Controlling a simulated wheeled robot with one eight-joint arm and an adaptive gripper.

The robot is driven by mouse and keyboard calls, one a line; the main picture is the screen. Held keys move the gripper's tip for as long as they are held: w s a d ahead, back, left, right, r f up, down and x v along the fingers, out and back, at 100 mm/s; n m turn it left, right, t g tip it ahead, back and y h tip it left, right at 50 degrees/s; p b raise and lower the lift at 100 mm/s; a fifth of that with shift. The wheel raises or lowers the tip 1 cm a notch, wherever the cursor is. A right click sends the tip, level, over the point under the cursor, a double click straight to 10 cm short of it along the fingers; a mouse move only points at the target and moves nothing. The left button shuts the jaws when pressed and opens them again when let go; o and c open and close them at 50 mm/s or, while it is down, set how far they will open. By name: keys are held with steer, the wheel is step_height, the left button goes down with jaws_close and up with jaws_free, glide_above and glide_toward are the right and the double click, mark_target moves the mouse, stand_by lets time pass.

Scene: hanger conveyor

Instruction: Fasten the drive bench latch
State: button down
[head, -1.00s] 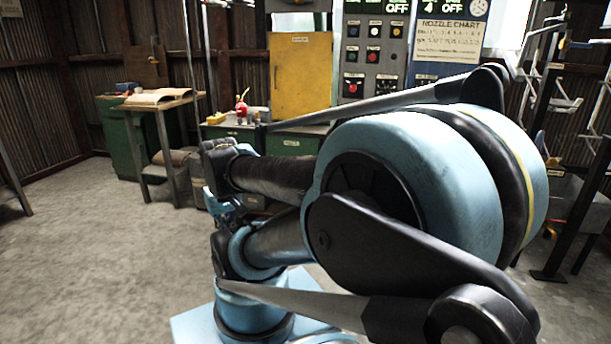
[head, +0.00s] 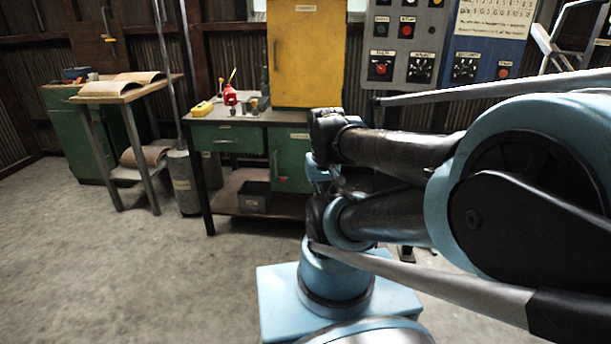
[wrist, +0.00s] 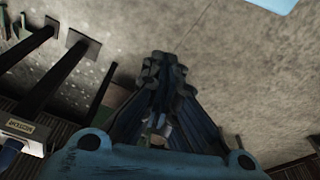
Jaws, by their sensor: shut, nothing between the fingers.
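A green workbench (head: 228,138) with drawers stands ahead in the head view, partly behind my arm. I cannot tell whether it is the drive bench, and I cannot make out a latch on it. My gripper (wrist: 165,68) shows in the middle of the wrist view. Its fingers are together and hold nothing. It is above the concrete floor (wrist: 235,75), apart from any latch that I can see. My arm covers the right side of the head view and hides what is behind it.
A yellow cabinet (head: 307,58) and a control panel (head: 408,50) rise behind the bench. Dark metal legs (wrist: 65,75) and a labelled part (wrist: 30,130) are at left in the wrist view. The left floor is clear.

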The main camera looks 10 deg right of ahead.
steer(key=shift+w+a, duration=0.15)
steer(key=w+r+m+y, duration=0.1)
steer(key=w+r+m, duration=0.35)
steer(key=w, duration=0.95)
steer(key=w+r+m+y, duration=0.2)
steer(key=w+m, duration=0.5)
steer(key=w, duration=0.7)
steer(key=w+d+f+m+y, duration=0.1)
steer(key=w+d+f+m, duration=0.1)
steer(key=w+f+m, duration=0.2)
steer(key=w+d+f+m+y, duration=0.1)
steer(key=w+d+f+m, duration=0.2)
steer(key=w+f, duration=0.7)
steer(key=w+d+f+m, duration=0.3)
steer(key=w+f, duration=0.4)
steer(key=w, duration=0.3)
steer(key=shift+w+d+f+m+t+y, duration=0.15)
steer(key=shift+w+f+m+t+y, duration=0.2)
steer(key=shift+m, duration=0.5)
steer(key=shift+f, duration=0.1)
